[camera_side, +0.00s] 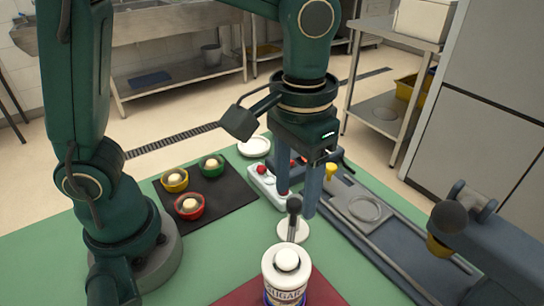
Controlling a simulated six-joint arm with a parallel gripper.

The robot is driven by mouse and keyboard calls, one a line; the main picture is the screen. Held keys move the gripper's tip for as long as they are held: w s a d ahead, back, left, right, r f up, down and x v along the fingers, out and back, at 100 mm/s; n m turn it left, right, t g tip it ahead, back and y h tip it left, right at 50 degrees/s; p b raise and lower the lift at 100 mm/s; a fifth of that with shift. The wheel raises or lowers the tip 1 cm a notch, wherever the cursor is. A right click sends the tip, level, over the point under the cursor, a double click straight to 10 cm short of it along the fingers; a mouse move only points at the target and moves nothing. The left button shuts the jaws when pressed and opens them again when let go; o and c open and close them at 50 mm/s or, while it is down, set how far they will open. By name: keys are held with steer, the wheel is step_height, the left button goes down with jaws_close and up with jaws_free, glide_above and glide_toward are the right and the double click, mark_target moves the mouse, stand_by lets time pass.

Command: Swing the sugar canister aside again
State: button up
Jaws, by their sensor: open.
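The sugar canister (287,279) is white with a round white lid and the word SUGAR on its front. It stands upright at the bottom centre, on a dark red mat (243,293). My gripper (297,207) is open and points down, behind the canister and above it in the picture. Its two blue-grey fingers hang apart on either side of a dark-knobbed upright lever (294,206) on a white round base. I cannot tell whether the fingers touch the lever. The canister is clear of the fingers, and its bottom is cut off by the frame edge.
A black mat (225,188) with red, yellow and green bowls lies left. A white box with red buttons (268,188) stands behind the lever. A grey rail unit (385,238) runs along the right. Green table (200,262) is free left of the canister.

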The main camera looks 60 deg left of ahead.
steer(key=shift+f, duration=0.75)
jaws_close()
steer(key=shift+r, duration=0.1)
stand_by(0.8)
